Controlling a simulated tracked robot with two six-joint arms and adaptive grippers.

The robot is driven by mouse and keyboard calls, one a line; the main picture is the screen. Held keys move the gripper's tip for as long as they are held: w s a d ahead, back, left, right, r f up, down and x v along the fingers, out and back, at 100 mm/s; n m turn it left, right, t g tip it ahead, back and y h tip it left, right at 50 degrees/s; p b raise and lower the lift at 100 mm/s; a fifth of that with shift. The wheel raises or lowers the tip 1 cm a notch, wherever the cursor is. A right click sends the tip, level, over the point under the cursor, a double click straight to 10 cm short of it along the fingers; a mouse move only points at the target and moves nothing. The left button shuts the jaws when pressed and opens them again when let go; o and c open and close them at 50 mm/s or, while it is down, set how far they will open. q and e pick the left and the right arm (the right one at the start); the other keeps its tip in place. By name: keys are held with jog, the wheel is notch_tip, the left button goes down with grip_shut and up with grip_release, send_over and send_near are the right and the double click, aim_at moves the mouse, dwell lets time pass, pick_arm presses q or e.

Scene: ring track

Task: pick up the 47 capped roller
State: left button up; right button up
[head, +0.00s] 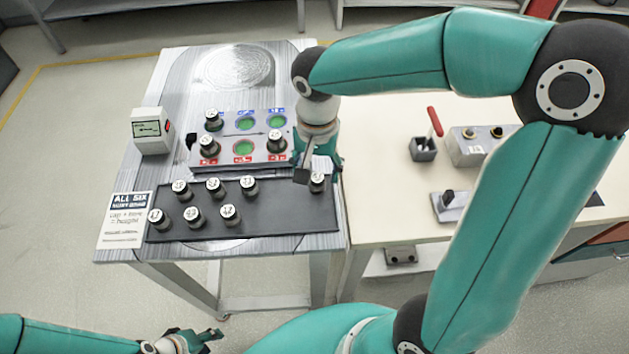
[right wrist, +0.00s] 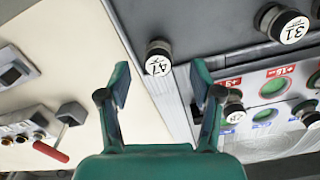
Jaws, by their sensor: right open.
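In the head view this roller (head: 317,183) is partly close behind my right gripper (head: 312,168). In the right wrist view my right gripper (right wrist: 161,85) is open and empty, and the roller lies just beyond the gap between its fingertips, apart from both. My left gripper (head: 200,341) is low at the left of the head view, away from the table; its opening is unclear.
Several other capped rollers (head: 195,216) stand on the mat's left. Behind is a panel (head: 240,150) with coloured sockets, some holding rollers. A small display box (head: 152,131) and a printed sign (head: 124,220) are at left. The cream table (head: 380,190) carries a red-handled lever (head: 434,122).

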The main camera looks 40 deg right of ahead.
aim_at(316, 177)
notch_tip(316, 177, down, 3)
jog(key=shift+f, duration=0.15)
jog(key=shift+c, duration=0.2)
grip_shut()
